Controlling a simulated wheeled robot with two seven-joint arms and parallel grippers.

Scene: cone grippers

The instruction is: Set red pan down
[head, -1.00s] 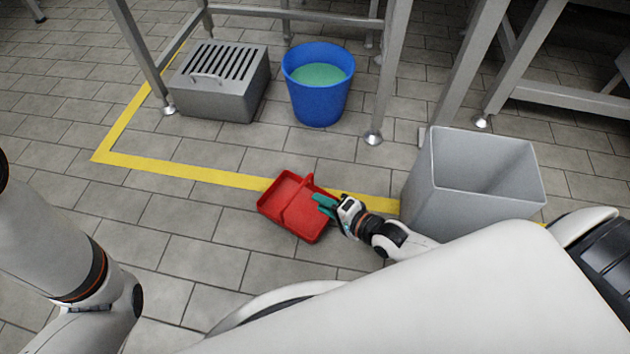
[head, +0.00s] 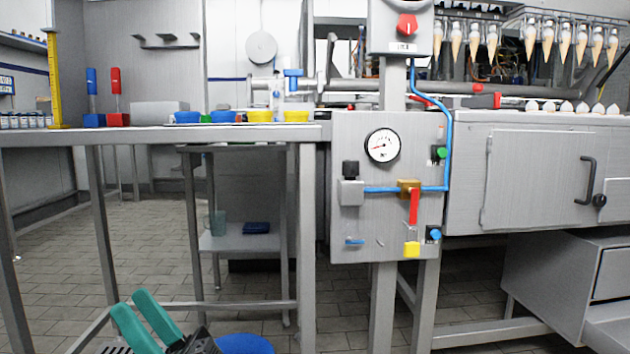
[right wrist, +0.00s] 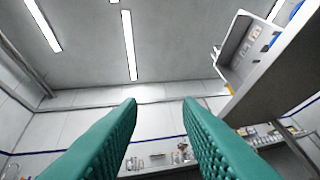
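The red pan is not in view in either current frame. My right gripper (head: 148,312) shows at the bottom left of the head view, its two green fingers raised and apart. In the right wrist view the same gripper (right wrist: 160,125) is open, with nothing between its fingers; ceiling and wall show through the gap. My left gripper is not in view.
A steel table (head: 150,135) stands ahead with blue and yellow bowls on it. A control panel (head: 372,225) with gauge and red valve handle stands right of it. A cabinet (head: 535,180) is at the right.

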